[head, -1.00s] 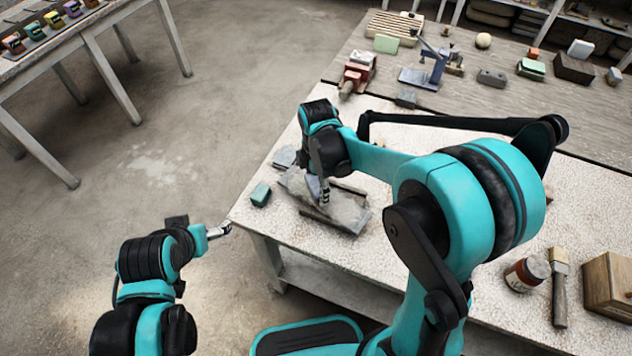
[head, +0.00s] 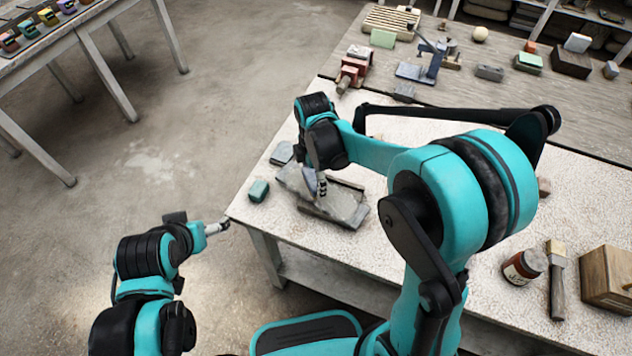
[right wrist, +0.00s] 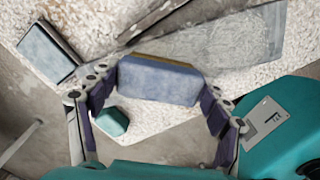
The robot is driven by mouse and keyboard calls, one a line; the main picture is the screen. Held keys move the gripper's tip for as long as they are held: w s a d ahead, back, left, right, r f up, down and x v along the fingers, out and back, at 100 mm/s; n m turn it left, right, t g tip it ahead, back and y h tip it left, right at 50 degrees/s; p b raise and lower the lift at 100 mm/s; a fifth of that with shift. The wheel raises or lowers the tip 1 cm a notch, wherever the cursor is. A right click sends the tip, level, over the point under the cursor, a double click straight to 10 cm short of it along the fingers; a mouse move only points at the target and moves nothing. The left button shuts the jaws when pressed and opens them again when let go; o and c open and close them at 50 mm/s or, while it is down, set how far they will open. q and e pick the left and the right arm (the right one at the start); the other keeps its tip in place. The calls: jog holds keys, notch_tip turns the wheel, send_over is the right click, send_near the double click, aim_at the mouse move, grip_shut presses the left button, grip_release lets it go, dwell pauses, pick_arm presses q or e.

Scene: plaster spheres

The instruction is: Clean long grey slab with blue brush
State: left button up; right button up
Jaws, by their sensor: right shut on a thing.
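The long grey slab (head: 345,207) lies on the near left part of the white speckled table, with paler, dusty-looking patches on top. It also shows in the right wrist view (right wrist: 235,42). My right gripper (head: 322,190) is over the slab's left part. In the right wrist view its fingers (right wrist: 158,100) are shut on the sides of a blue-grey block with a tan edge, the blue brush (right wrist: 158,82). The brush overlaps the slab's end; I cannot tell whether it touches. My left gripper (head: 217,228) hangs beside the table's left corner, its fingertips too small to read.
A teal block (head: 258,190) and a small grey slab (head: 281,153) lie left of the long slab. The table's left edge is close by.

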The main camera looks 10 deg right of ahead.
jog(key=shift+w+a, duration=0.25)
jog(key=shift+w, duration=0.9)
jog(key=shift+s+d, duration=0.25)
jog(key=shift+s, duration=0.9)
jog(key=shift+s+d, duration=0.2)
jog(key=shift+s, duration=0.9)
jog(key=shift+w, duration=0.1)
jog(key=shift+w+a, duration=0.25)
jog(key=shift+w, duration=0.85)
jog(key=shift+w+a, duration=0.2)
jog(key=shift+w, duration=0.85)
jog(key=shift+s, duration=0.1)
jog(key=shift+s+d+r+p, duration=0.15)
jog(key=shift+s+r+p, duration=0.1)
jog(key=shift+s+r, duration=0.25)
jog(key=shift+s+d+r+p, duration=0.1)
jog(key=shift+s+r+p, duration=0.15)
jog(key=shift+s, duration=0.35)
